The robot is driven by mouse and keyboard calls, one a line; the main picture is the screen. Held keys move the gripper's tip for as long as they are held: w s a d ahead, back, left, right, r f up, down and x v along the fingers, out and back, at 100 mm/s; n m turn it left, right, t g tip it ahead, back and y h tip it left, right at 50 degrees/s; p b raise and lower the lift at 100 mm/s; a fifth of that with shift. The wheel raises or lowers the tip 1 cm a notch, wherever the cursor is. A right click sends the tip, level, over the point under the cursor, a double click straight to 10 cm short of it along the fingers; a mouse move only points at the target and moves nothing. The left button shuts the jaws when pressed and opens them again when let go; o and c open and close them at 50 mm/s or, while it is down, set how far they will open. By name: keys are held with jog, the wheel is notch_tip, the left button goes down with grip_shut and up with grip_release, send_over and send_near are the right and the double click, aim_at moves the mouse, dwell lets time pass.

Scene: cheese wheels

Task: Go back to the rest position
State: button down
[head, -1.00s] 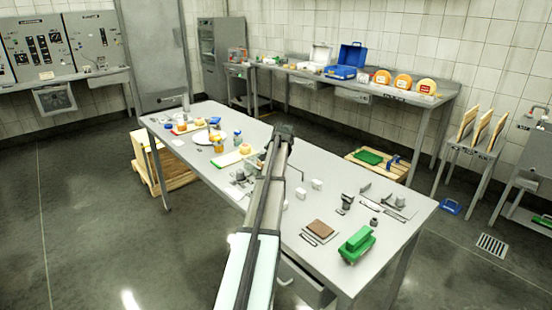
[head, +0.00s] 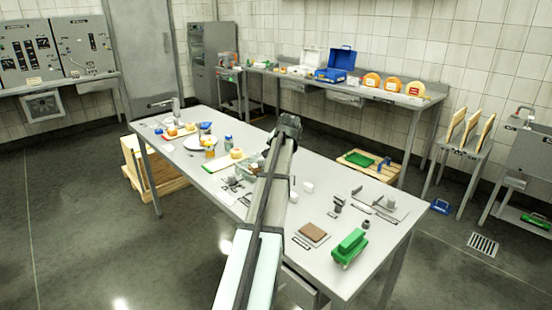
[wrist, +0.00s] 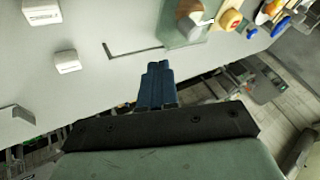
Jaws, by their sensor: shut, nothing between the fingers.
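My gripper (wrist: 157,75) shows in the wrist view with its dark blue fingers together and nothing between them. In the head view my gripper (head: 288,124) is at the far end of my outstretched arm, over the far side of the grey table (head: 325,178). The fingertips are too small to make out there. In the wrist view the fingers point at the table (wrist: 100,25) near a black hex key (wrist: 130,52), apart from it as far as I can tell.
Small white blocks (wrist: 67,61) lie on the table. Plates, cheese and bottles (head: 228,142) crowd the left end. A back bench holds cheese wheels (head: 393,84) and a blue case (head: 338,62).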

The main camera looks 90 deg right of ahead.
jog(key=shift+s+a+r, duration=0.1)
jog(key=shift+a+r, duration=0.1)
jog(key=shift+r, duration=0.05)
